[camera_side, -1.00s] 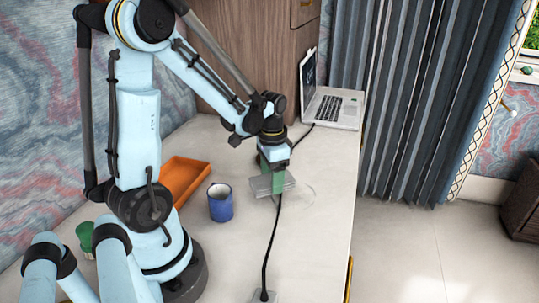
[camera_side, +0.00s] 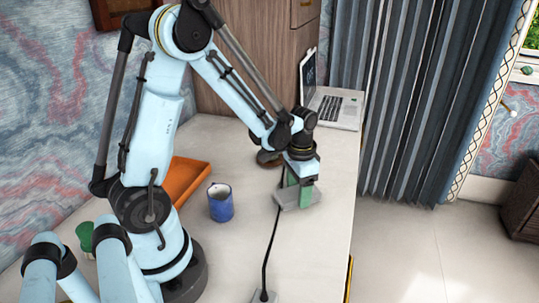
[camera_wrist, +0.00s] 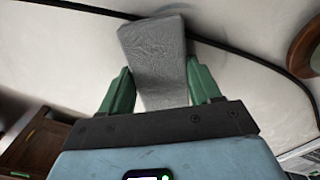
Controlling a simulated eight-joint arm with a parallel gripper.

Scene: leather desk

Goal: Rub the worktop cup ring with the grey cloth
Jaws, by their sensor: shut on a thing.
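The grey cloth (camera_side: 291,203) is a flat rectangular pad low at the worktop (camera_side: 310,245). My gripper (camera_side: 298,186) has its green fingers shut on it. In the wrist view the cloth (camera_wrist: 155,55) extends out between the two green fingers (camera_wrist: 158,88). I cannot tell for sure whether its underside touches the surface. The cup ring shows only as a faint arc (camera_wrist: 221,54) beside the cloth in the wrist view. In the side view the cloth and gripper hide most or all of it.
A black cable (camera_side: 271,245) runs along the worktop to the cloth area. A blue mug (camera_side: 221,206) and orange tray (camera_side: 188,183) stand left. A laptop (camera_side: 338,108) and a brown round object (camera_side: 268,158) are behind.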

